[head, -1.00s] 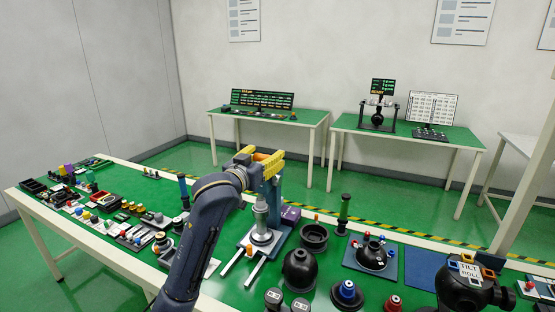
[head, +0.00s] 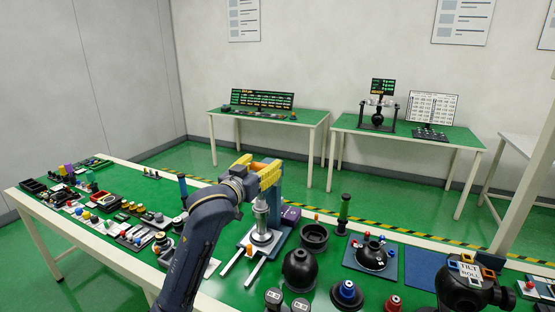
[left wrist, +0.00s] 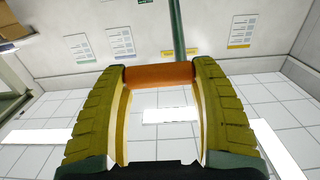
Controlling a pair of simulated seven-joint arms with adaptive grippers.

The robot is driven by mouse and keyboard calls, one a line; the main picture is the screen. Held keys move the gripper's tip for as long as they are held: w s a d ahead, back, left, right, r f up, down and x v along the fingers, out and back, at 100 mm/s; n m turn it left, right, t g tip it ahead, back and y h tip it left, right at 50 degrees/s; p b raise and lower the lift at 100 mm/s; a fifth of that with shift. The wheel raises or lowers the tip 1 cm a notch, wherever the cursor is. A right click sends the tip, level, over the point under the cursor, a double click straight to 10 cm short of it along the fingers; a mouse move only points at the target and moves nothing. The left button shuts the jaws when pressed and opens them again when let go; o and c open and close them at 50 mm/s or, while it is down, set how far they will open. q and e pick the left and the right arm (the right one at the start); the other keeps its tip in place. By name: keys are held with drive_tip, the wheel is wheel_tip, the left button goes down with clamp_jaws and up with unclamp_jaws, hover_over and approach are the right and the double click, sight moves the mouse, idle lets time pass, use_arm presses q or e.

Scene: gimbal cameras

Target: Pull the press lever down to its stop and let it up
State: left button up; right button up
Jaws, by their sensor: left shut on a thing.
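The press stands on the green bench with a blue column (head: 276,207), a silver ram (head: 261,216) and a pale base with two rails (head: 256,268). My left gripper (head: 268,172) has yellow fingers and is at the top of the press. In the left wrist view, the lever's orange handle (left wrist: 160,76) lies crosswise between the fingertips, and the gripper is shut on it. In the head view, the fingers and my arm hide most of the lever. The ram is above the base; I cannot tell its exact gap. My right gripper is out of view.
A black dome (head: 300,268) and a black ring-shaped cup (head: 314,236) stand right of the press. Many small parts (head: 125,225) fill the bench at left. A black tilt-roll unit (head: 463,285) stands at right.

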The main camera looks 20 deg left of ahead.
use_arm(q)
drive_tip(key=shift+s+f, duration=0.1)
drive_tip(key=shift+f, duration=0.05)
drive_tip(key=shift+s+a+f, duration=0.1)
drive_tip(key=shift+s+f, duration=0.65)
drive_tip(key=shift+f, duration=0.25)
drive_tip(key=shift+s+a+f, duration=0.1)
drive_tip(key=shift+s+f, duration=0.2)
drive_tip(key=shift+f, duration=0.35)
drive_tip(key=shift+s+d+f, duration=0.1)
drive_tip(key=shift+s+f, duration=0.25)
drive_tip(key=shift+f, duration=0.3)
drive_tip(key=shift+s+a+f, duration=0.1)
drive_tip(key=shift+s+f, duration=0.2)
drive_tip(key=shift+f, duration=0.35)
drive_tip(key=shift+f, duration=0.15)
drive_tip(key=shift+w+r, duration=0.35)
drive_tip(key=shift+r, duration=0.45)
drive_tip(key=shift+w+r, duration=0.3)
drive_tip(key=shift+r, duration=0.55)
